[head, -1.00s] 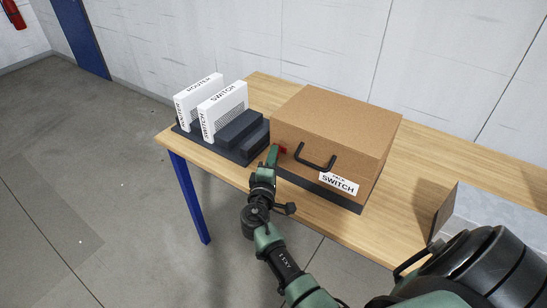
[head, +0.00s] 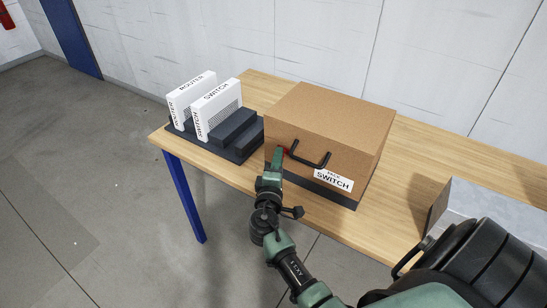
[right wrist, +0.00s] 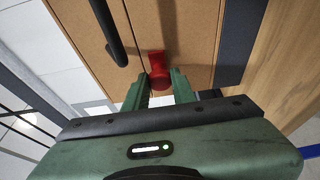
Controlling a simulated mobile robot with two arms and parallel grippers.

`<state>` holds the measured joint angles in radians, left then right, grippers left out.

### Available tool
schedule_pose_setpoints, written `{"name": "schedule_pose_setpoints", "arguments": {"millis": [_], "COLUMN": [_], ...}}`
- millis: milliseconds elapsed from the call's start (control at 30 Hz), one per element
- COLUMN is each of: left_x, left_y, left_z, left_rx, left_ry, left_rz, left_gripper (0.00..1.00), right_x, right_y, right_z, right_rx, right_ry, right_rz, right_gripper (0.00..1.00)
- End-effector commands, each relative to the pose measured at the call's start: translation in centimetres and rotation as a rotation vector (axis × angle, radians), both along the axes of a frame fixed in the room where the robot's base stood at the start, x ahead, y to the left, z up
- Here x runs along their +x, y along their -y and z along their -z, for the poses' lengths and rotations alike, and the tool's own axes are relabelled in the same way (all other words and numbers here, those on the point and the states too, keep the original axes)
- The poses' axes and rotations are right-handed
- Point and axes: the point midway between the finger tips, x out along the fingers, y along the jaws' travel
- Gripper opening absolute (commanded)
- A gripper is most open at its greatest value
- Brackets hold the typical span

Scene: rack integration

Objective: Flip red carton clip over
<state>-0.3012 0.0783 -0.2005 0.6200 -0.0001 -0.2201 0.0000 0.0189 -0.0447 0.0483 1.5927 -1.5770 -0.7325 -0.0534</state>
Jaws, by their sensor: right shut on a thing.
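The red carton clip (head: 285,150) sits on the front face of the brown carton (head: 330,105), left of the black handle. My right gripper (head: 277,157) is at the carton's front and shut on the clip, hiding part of it. In the right wrist view the clip (right wrist: 159,70) shows as a red knob between the two green fingers (right wrist: 160,88), against the cardboard. My left gripper is not in view.
The carton has a black handle (head: 309,155) and a SWITCH label (head: 333,181). Left of it, a dark stand (head: 240,152) holds white ROUTER (head: 188,98) and SWITCH (head: 217,108) boxes on the wooden table (head: 380,222). A grey box (head: 490,205) stands at right.

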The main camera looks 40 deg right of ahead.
Motion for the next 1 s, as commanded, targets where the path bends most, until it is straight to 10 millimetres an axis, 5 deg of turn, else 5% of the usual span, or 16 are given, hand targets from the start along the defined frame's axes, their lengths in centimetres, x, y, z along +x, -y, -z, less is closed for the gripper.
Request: {"name": "schedule_pose_setpoints", "arguments": {"millis": [100,133,200,567,1000], "left_x": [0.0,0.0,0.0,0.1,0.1], "left_y": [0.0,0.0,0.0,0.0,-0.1], "left_z": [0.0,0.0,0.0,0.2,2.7], "left_rx": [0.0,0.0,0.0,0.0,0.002], "left_ry": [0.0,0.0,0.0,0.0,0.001], "left_rz": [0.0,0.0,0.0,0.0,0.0], "left_gripper": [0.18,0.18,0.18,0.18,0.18], "right_x": [-0.2,-0.2,-0.2,-0.3,-5.0], "right_y": [0.2,0.2,0.2,-0.1,-4.6], "right_z": [0.5,0.5,0.5,0.3,0.6], "right_rx": [0.003,0.003,0.003,0.001,0.004], "right_ry": [-0.008,-0.008,-0.008,-0.004,-0.005], "right_rz": [0.008,0.008,0.008,0.004,0.006], "right_gripper": [0.0,0.28,0.45,0.45,0.45]}}
